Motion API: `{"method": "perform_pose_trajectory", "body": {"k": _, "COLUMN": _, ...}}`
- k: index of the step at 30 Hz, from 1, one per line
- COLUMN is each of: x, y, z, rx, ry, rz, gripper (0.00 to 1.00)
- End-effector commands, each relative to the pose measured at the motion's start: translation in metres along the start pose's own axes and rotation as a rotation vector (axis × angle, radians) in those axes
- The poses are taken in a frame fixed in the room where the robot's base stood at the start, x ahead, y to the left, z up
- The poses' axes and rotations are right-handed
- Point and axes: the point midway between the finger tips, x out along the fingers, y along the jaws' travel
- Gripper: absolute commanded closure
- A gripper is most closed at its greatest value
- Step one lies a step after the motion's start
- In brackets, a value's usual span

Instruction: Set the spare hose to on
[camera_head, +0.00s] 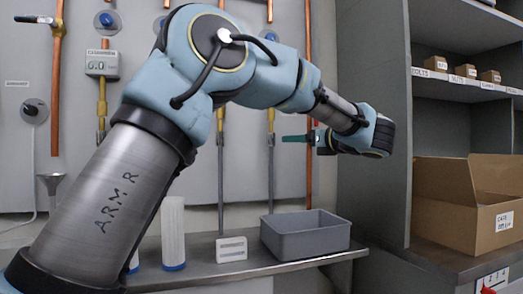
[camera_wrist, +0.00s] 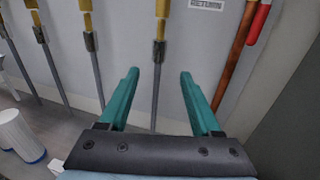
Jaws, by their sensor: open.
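My gripper (camera_wrist: 159,74) is open, with two teal fingers apart and nothing between them. In the head view my gripper (camera_head: 298,138) is in front of the wall, right of centre. In the wrist view several grey hoses with brass upper ends run down the wall; one hose (camera_wrist: 156,92) shows between the fingers, and I cannot tell whether they touch it. A red handle (camera_wrist: 259,22) is on the copper pipe (camera_wrist: 232,62) at upper right. No readable label says which hose is the spare. My arm hides part of the wall.
A grey bin (camera_head: 305,243), a small white block (camera_head: 231,249) and a white cylinder (camera_head: 173,235) stand on the metal bench (camera_head: 235,270). Shelving with an open cardboard box (camera_head: 465,200) stands at right.

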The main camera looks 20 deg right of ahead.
Motion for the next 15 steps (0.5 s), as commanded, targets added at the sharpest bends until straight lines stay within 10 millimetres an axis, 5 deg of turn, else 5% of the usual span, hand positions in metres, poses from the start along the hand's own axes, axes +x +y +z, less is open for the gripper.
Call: {"method": "perform_pose_trajectory", "body": {"k": 15, "x": 0.08, "y": 0.002, "z": 0.003, "rx": -0.006, "ry": 0.001, "rz": 0.008, "gripper": 0.35}}
